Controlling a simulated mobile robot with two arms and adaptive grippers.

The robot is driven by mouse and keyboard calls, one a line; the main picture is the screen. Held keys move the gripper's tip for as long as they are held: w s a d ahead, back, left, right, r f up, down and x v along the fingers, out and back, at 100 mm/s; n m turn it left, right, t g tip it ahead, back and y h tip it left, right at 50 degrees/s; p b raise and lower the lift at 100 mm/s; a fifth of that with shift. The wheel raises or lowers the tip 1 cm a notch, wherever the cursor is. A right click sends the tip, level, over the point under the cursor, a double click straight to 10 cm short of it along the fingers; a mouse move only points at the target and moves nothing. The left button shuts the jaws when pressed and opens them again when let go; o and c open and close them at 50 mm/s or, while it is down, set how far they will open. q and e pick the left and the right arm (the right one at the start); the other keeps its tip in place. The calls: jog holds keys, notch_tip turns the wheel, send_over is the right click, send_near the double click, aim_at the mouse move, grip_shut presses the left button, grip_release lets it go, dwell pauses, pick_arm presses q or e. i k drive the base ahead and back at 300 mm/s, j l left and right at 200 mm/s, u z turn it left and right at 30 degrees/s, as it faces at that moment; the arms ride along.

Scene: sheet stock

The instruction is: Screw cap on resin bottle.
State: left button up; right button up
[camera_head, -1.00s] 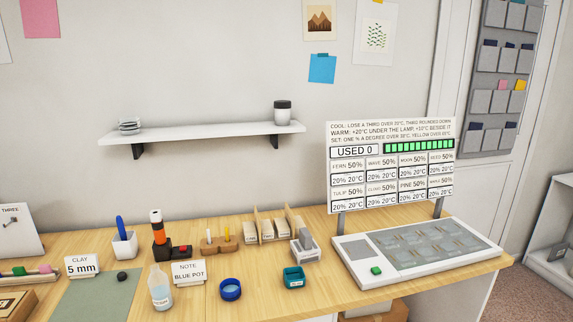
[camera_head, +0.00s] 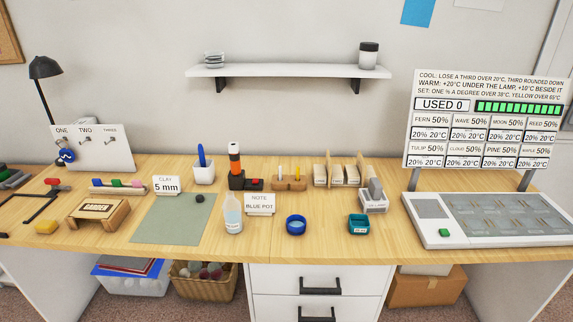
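A clear bottle (camera_head: 232,214) with pale bluish contents and a small label stands upright on the wooden bench, between the green mat and the blue pot. Its label is too small to read for sure, and I cannot tell whether its narrow top is capped. A small dark round piece (camera_head: 199,198) lies on the green mat (camera_head: 160,225); I cannot tell what it is. No separate bottle cap can be made out for sure. Neither of my grippers is in view.
Near the bottle stand a note card (camera_head: 260,204), an open blue pot (camera_head: 296,225), a teal container (camera_head: 359,224) and an orange-black cylinder (camera_head: 235,160). A white panel device (camera_head: 425,228) fills the right. Drawers (camera_head: 318,285) are below. Bench front right of the mat is clear.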

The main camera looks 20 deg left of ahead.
aim_at(232, 209)
jog(key=i+j+u, duration=0.45)
jog(key=i+j, duration=0.55)
